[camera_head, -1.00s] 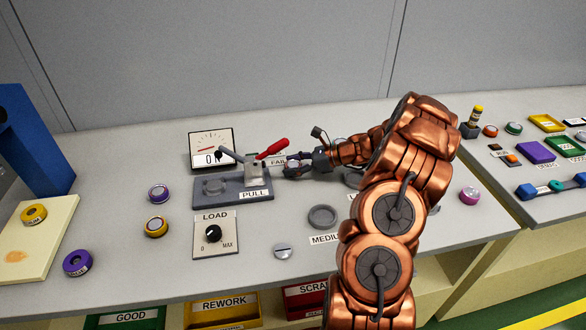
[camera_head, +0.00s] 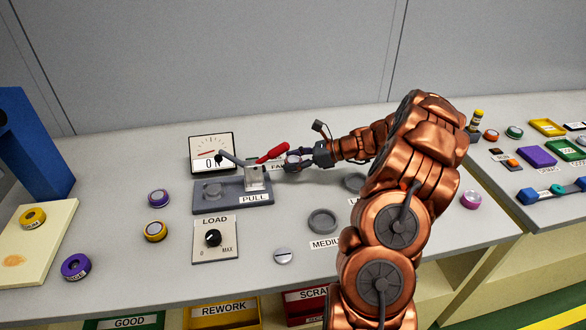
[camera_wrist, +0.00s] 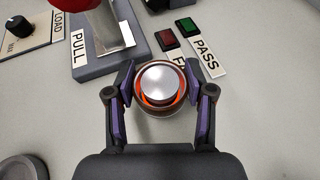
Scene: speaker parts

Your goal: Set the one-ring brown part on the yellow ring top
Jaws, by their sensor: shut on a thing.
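In the wrist view, my gripper (camera_wrist: 161,80) is shut on a round brown part (camera_wrist: 159,84) with a silver domed top and a glowing orange band around it. The fingers press on its left and right sides. In the head view, my gripper (camera_head: 292,161) is behind the right end of the PULL fixture, and the part is too small there to make out its rings. A round part with a yellow ring top (camera_head: 155,231) stands on the bench left of the LOAD panel, well left of my gripper. A yellow round piece (camera_head: 33,217) lies on the cream board.
The grey PULL fixture (camera_head: 232,193) with its red handle (camera_head: 271,153) stands between my gripper and the yellow-ringed part. A meter (camera_head: 212,153), the LOAD panel (camera_head: 214,240), a purple-ringed part (camera_head: 158,198) and grey round recesses (camera_head: 322,221) are nearby.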

